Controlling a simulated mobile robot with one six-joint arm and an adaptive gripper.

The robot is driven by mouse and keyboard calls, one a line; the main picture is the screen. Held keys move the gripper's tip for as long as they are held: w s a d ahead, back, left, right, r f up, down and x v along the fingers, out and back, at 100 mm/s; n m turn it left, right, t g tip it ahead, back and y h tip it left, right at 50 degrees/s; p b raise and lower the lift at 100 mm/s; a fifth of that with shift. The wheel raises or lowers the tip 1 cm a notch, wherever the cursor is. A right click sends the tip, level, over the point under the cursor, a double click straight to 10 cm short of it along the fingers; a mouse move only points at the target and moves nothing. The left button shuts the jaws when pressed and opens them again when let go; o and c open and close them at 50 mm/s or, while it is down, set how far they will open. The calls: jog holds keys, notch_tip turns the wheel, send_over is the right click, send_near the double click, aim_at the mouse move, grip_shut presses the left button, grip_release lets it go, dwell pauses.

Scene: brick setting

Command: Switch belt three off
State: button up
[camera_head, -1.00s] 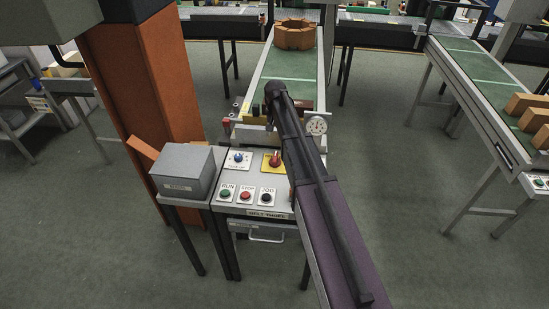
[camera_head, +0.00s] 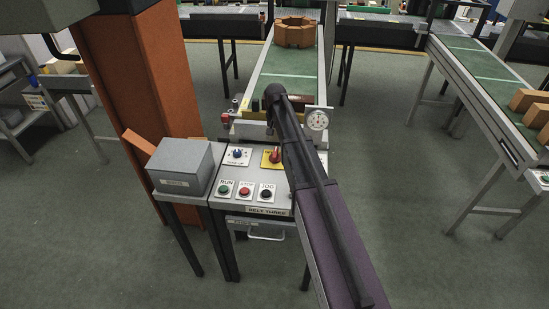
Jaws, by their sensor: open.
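The control panel (camera_head: 232,205) labelled BELT THREE stands at the near end of a green belt (camera_head: 290,63). It has a green RUN button (camera_head: 223,190), a red STOP button (camera_head: 244,191) and a black JOG button (camera_head: 266,193). Above them are a blue knob (camera_head: 237,153) and a red rotary knob (camera_head: 273,156) on a yellow plate. My dark arm crosses in front of the panel's right side and partly covers the yellow plate. The arm's far end is over the belt end, and my gripper's jaws cannot be made out.
A grey box (camera_head: 181,166) stands on a small stand left of the panel, beside an orange column (camera_head: 147,75). A dial gauge (camera_head: 317,120) sits right of the arm. A brown octagonal piece (camera_head: 294,33) lies on the belt. Another belt (camera_head: 478,68) with bricks runs at right.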

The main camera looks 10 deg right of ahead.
aim_at(275, 152)
jog(key=shift+f+b, duration=4.35)
jog(key=shift+f, duration=0.25)
jog(key=shift+a, duration=0.1)
grip_shut()
